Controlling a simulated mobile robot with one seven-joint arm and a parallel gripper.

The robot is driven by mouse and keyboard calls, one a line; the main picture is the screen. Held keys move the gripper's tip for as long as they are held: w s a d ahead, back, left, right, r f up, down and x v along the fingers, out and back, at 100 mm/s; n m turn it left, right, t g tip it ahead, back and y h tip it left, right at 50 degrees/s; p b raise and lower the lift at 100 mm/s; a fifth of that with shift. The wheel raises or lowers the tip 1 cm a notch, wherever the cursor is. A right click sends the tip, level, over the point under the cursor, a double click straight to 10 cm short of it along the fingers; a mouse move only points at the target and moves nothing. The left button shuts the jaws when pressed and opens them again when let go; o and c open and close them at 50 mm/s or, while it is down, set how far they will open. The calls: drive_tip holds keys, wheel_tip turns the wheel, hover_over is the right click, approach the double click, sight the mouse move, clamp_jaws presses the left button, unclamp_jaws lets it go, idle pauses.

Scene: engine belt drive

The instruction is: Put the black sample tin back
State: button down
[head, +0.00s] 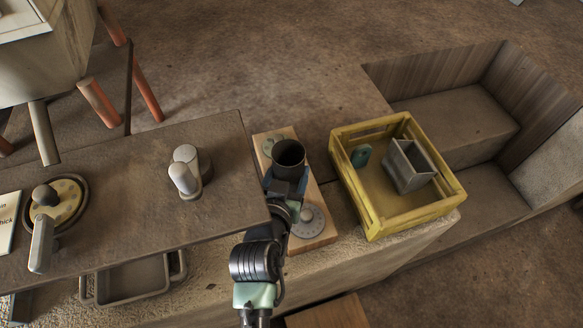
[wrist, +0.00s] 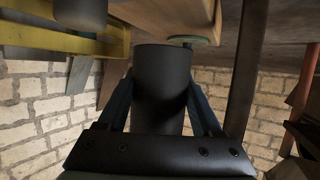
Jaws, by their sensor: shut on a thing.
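The black sample tin (head: 288,153) is a dark, open-topped cylinder. My gripper (head: 286,183) is shut on it and holds it over the wooden board (head: 323,235). In the wrist view, the tin (wrist: 162,88) fills the space between the two fingers of my gripper (wrist: 163,112). In the head view the tin looks upright. The board has a pale greenish disc (head: 270,144) at its far end and a grey disc (head: 309,219) at its near end. My arm hides part of the board's middle. I cannot tell the tin's height above it.
A yellow crate (head: 371,222) right of the board holds a grey metal box (head: 408,166) and a green piece (head: 361,156). A brown tabletop (head: 130,205) left of my arm carries a grey cylindrical fitting (head: 186,172) and a lever on a round yellow plate (head: 66,203). A grey tray (head: 132,282) sits below.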

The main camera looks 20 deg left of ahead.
drive_tip(key=shift+w+a, duration=0.1)
drive_tip(key=shift+w, duration=1.1)
drive_tip(key=shift+w+f+b, duration=0.2)
drive_tip(key=shift+f+b, duration=0.15)
drive_tip(key=shift+f, duration=1.35)
drive_tip(key=shift+f, duration=0.2)
drive_tip(key=shift+c, duration=0.3)
unclamp_jaws()
drive_tip(key=shift+r, duration=0.1)
drive_tip(key=shift+r, duration=0.2)
drive_tip(key=p+v, duration=0.1)
drive_tip(key=v, duration=1.1)
